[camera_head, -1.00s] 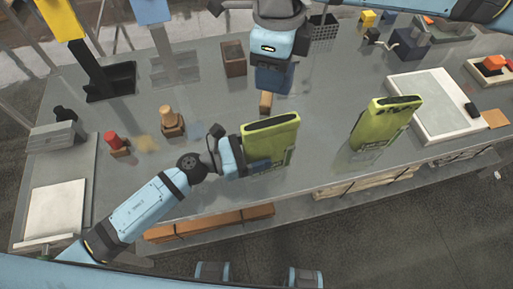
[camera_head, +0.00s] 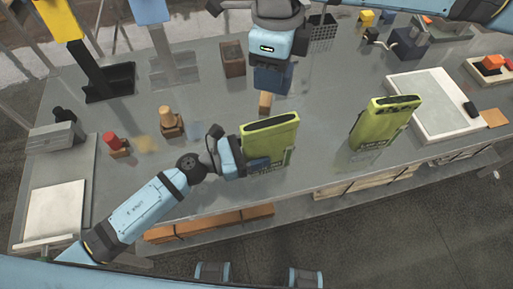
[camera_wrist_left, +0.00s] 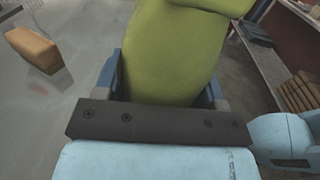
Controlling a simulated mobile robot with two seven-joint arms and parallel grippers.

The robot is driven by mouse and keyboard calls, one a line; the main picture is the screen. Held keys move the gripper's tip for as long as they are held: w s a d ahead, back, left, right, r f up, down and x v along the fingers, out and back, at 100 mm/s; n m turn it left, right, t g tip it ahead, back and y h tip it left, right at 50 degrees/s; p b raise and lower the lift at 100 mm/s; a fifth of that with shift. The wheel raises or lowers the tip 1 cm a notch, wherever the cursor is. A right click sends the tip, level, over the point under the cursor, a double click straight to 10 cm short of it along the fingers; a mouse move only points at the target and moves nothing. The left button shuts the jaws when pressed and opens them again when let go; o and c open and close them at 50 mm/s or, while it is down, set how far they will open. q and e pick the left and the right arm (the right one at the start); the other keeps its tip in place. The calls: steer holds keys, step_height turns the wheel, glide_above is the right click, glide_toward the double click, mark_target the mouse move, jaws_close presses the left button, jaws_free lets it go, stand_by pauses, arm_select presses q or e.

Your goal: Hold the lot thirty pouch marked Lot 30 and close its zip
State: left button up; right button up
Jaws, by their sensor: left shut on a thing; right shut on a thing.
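Two yellow-green pouches with dark slots along their tops stand upright at the table's front: a left pouch (camera_head: 270,142) and a right pouch (camera_head: 384,123). No lot marking is readable on either. My left gripper (camera_head: 257,166) is shut on the left pouch's lower part from its left side. The left wrist view shows the green pouch (camera_wrist_left: 170,50) between its jaws. My right gripper (camera_head: 272,82) points down behind the left pouch, shut on a tan block (camera_head: 265,103). The block (camera_wrist_left: 33,50) also shows in the left wrist view, apart from the pouch.
A red-topped stamp (camera_head: 113,143) and a wooden-knobbed stamp (camera_head: 170,122) stand left of the left pouch. A brown box (camera_head: 232,59) stands behind. A white tray (camera_head: 432,105) lies right of the right pouch. The tabletop between the pouches is clear.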

mark_target(271, 122)
steer(key=a+f+n, duration=0.1)
steer(key=s+a+f+n, duration=0.1)
steer(key=a+f+n, duration=0.2)
steer(key=f, duration=0.1)
steer(key=shift+s+a+f, duration=0.15)
steer(key=shift+s+f, duration=0.1)
steer(key=shift+s, duration=0.1)
steer(key=shift+f, duration=2.35)
steer(key=shift+f, duration=0.55)
steer(key=shift+w+d, duration=0.1)
steer(key=shift+d, duration=0.2)
steer(key=shift+w+d, duration=0.35)
steer(key=shift+d, duration=0.5)
steer(key=shift+d, duration=0.1)
steer(key=shift+w+d+r, duration=0.1)
steer(key=shift+w+d, duration=0.1)
steer(key=shift+d, duration=0.25)
steer(key=shift+w+d, duration=0.2)
steer(key=shift+d, duration=0.25)
steer(key=shift+w+d, duration=0.1)
